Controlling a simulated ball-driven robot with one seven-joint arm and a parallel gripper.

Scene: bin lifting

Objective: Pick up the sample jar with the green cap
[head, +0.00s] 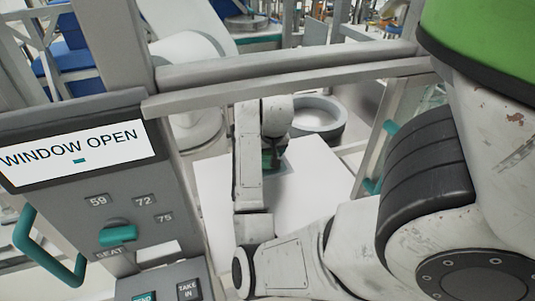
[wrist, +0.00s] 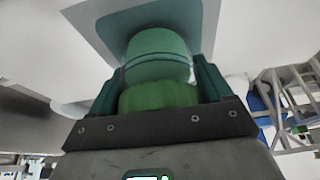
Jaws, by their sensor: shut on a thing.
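The sample jar (wrist: 157,55) is in the wrist view, between the two dark green fingers of my gripper (wrist: 158,80). Its ribbed green cap (wrist: 158,96) faces the palm, and its paler green body points away from it. My gripper is shut on the jar. In the head view my gripper (head: 272,157) is small and dark at the end of my arm, above a white surface. The jar cannot be told apart there. Whether the jar touches what is behind it cannot be told.
A grey-green patch (wrist: 112,22) lies behind the jar. A round grey ring-shaped tub (head: 338,107) stands beyond my arm. A grey frame bar (head: 300,78) crosses above. A control panel (head: 85,155) reading "WINDOW OPEN" stands at left, with a teal handle (head: 28,240).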

